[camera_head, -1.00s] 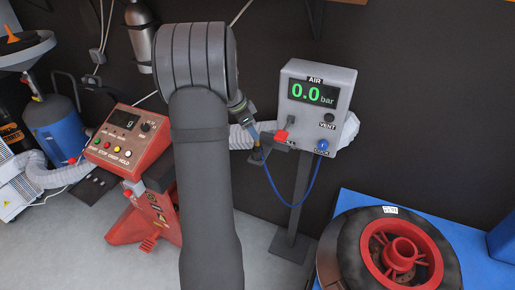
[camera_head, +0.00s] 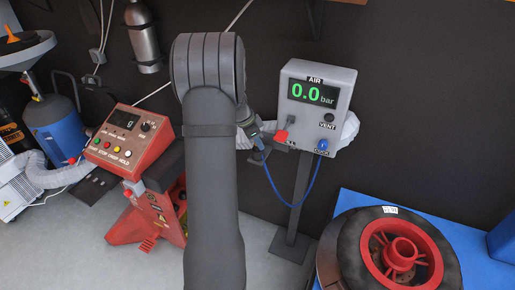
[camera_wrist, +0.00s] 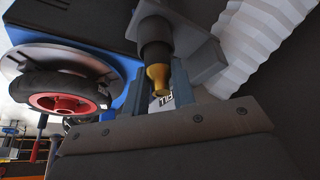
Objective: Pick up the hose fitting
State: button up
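The hose fitting (camera_wrist: 158,76) shows in the wrist view as a brass, flared end below a dark cylinder, seated at a grey bracket. My gripper (camera_wrist: 158,92) has its two blue-grey fingers apart, one on each side of the brass end. I see no clear grip on it; contact is hard to judge. In the head view my gripper (camera_head: 258,136) is small and partly behind my arm, close to the holder on the air stand. The fitting itself is mostly hidden there. A blue hose (camera_head: 291,204) loops from that spot to the air box.
The grey air box (camera_head: 318,105) reads 0.0 bar and stands on a dark post (camera_head: 298,195). A white corrugated duct (camera_wrist: 262,45) runs close by the bracket. A red console (camera_head: 130,140) is at left, and a wheel (camera_head: 395,250) on a blue lift at right.

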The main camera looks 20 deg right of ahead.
grip_shut()
